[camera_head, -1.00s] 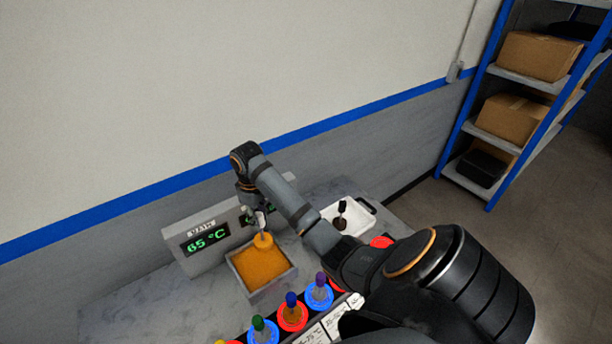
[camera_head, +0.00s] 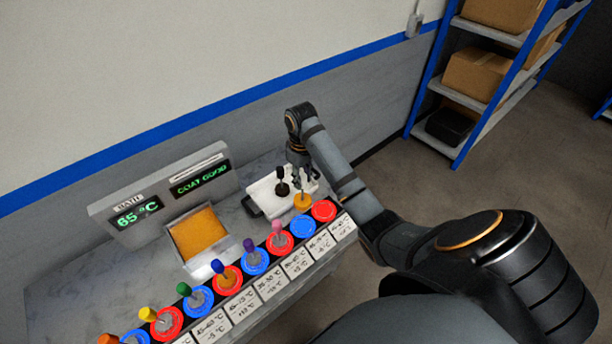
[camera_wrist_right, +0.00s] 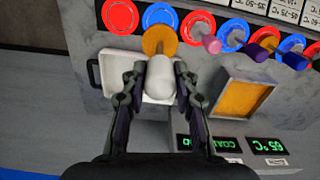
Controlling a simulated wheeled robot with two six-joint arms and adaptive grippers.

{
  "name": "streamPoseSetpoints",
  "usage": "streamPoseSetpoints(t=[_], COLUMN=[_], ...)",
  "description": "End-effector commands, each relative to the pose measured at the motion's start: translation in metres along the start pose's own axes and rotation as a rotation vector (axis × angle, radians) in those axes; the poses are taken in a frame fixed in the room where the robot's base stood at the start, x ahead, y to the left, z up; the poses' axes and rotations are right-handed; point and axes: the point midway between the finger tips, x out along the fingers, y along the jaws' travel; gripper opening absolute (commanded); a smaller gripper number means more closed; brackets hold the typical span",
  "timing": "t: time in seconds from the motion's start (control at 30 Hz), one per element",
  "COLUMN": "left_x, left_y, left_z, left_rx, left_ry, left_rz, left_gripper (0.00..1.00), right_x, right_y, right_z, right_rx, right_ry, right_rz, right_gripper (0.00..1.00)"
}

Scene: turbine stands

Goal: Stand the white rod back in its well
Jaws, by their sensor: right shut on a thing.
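My right gripper (camera_head: 300,168) is shut on the white rod (camera_wrist_right: 160,78), whose handle shows between the fingers in the right wrist view. An orange disc (camera_head: 302,201) is at the rod's lower end; it also shows in the wrist view (camera_wrist_right: 160,40). The disc hangs near the right end of the well row, beside an empty red-ringed well (camera_head: 324,210) and an empty blue-ringed well (camera_head: 303,227). Whether it touches anything, I cannot tell. My left gripper is not in view.
Several coloured rods, such as the pink one (camera_head: 277,227), stand in neighbouring wells. A white tray (camera_head: 268,203) with a black-handled item (camera_head: 282,186) lies behind. An orange bath (camera_head: 198,234) stands left, below displays reading 65 °C and COAT GOOD (camera_head: 200,178).

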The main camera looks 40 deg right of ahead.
Motion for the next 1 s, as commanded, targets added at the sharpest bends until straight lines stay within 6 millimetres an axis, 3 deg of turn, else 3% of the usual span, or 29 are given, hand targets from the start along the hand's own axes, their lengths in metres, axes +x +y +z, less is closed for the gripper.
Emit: streamPoseSetpoints(t=[0.2,0.4,0.6,1.0], left_x=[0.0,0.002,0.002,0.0], left_y=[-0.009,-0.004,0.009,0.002], left_z=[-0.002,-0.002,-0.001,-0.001], left_rx=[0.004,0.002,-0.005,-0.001], left_ry=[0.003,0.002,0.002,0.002], left_rz=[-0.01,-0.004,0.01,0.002], left_gripper=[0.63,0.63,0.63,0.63], right_x=[0.024,0.039,0.043,0.045], right_y=[0.0,0.0,0.0,0.001], right_z=[0.001,0.001,0.0,0.002], right_rx=[-0.001,0.0,-0.001,0.0], right_ry=[-0.002,-0.002,0.0,0.001], right_rz=[-0.001,0.001,0.001,0.0], right_gripper=[0.0,0.0,0.0,0.0])
